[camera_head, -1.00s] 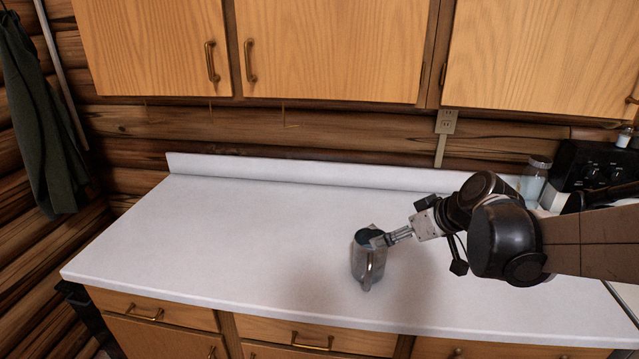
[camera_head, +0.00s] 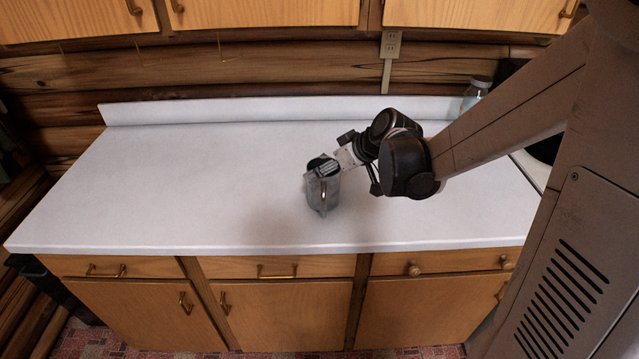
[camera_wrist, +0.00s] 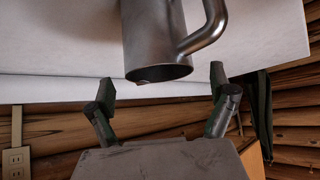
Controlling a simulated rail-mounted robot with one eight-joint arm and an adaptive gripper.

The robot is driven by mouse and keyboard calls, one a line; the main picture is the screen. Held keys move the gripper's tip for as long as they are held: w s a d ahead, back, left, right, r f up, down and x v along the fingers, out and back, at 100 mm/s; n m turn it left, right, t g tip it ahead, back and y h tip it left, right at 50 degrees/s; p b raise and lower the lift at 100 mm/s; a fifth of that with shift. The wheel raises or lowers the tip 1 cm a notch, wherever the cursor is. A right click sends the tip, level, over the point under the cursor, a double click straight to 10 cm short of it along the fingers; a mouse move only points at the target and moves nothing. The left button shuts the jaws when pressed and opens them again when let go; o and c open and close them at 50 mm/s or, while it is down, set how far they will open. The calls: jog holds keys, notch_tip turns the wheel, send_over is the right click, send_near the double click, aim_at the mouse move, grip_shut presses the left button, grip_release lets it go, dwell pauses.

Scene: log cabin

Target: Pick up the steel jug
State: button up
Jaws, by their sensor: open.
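The steel jug (camera_head: 322,196) stands upright on the white counter, right of its middle, with its handle toward the front in the head view. In the wrist view the jug (camera_wrist: 152,42) shows at the top, its handle curving off to the right. My gripper (camera_head: 325,167) is at the jug's top, reaching in from the right; it hides part of the rim. In the wrist view the fingers of my gripper (camera_wrist: 162,82) are spread wide on either side of the jug's near end, with visible gaps. Nothing is held.
The white counter (camera_head: 180,180) is bare around the jug, with a low backsplash (camera_head: 250,110) behind. A jar (camera_head: 476,93) stands at the back right. Wooden cabinets (camera_head: 270,12) hang above the counter. Drawers and doors are below its front edge.

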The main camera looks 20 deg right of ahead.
jog(key=shift+f+x, duration=0.25)
jog(key=shift+x, duration=2.35)
jog(key=shift+s+d, duration=0.2)
jog(key=shift+c, duration=0.3)
jog(key=c, duration=1.7)
